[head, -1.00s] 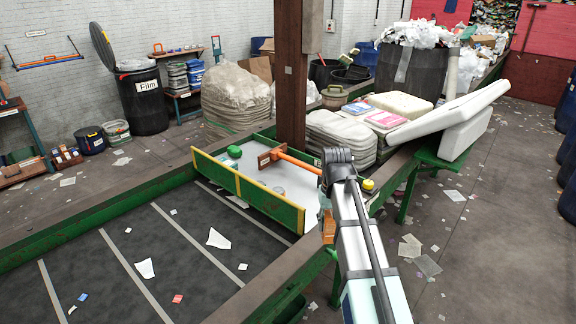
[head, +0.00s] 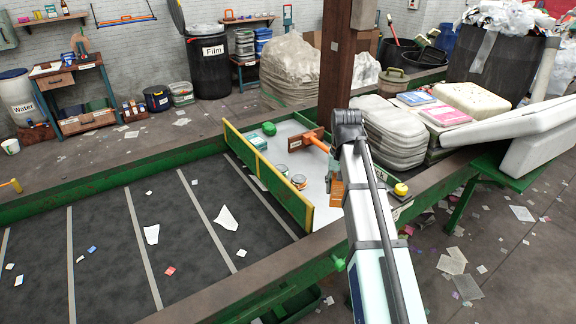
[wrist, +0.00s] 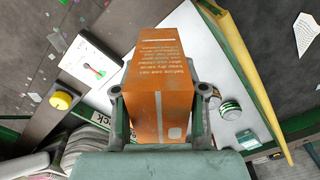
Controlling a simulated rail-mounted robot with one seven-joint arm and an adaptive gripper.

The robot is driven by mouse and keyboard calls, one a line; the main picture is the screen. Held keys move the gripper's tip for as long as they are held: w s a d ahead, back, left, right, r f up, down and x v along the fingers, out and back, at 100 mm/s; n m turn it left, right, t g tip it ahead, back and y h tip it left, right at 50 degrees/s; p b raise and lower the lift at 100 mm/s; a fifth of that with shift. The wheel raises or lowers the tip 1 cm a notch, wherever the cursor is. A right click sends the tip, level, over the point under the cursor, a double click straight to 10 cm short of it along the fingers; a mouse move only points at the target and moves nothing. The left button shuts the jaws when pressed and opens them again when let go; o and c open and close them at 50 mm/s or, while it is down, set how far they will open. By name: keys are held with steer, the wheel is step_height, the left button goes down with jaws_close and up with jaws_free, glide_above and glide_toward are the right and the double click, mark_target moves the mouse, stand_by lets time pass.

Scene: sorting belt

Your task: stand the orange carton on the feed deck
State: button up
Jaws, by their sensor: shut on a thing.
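The orange carton (wrist: 158,90) fills the middle of the wrist view, with printed text on its upper part. My gripper (wrist: 160,98) is shut on it, one finger on each side. In the head view the carton (head: 336,192) shows beside my arm at the right end of the feed deck (head: 290,131), a white surface with a yellow-topped green side wall. The deck also shows under the carton in the wrist view (wrist: 214,66). The carton's base is hidden, so I cannot tell whether it touches the deck. My fingers are hidden in the head view.
Two cans (head: 299,181) and a green object (head: 269,128) sit on the deck. A brown plate with an orange handle (head: 312,141) stands near the post (head: 337,65). A yellow button (head: 401,189) is at the right edge. The dark belt (head: 120,240) lies left.

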steer(key=w+r+m+b, duration=0.8)
steer(key=w+m, duration=0.2)
steer(key=f+p, duration=0.1)
steer(key=f, duration=0.5)
steer(key=f+p, duration=0.2)
steer(key=f, duration=0.5)
steer(key=a+f+p, duration=0.1)
steer(key=f, duration=0.5)
steer(key=shift+w+f+p, duration=0.1)
steer(key=shift+f+p, duration=0.1)
steer(key=shift+p, duration=0.1)
steer(key=shift+f, duration=0.1)
steer(key=o, duration=0.7)
steer(key=shift+o, duration=0.2)
step_height(320, 180, up, 12)
steer(key=b, duration=0.2)
steer(key=shift+b, duration=0.3)
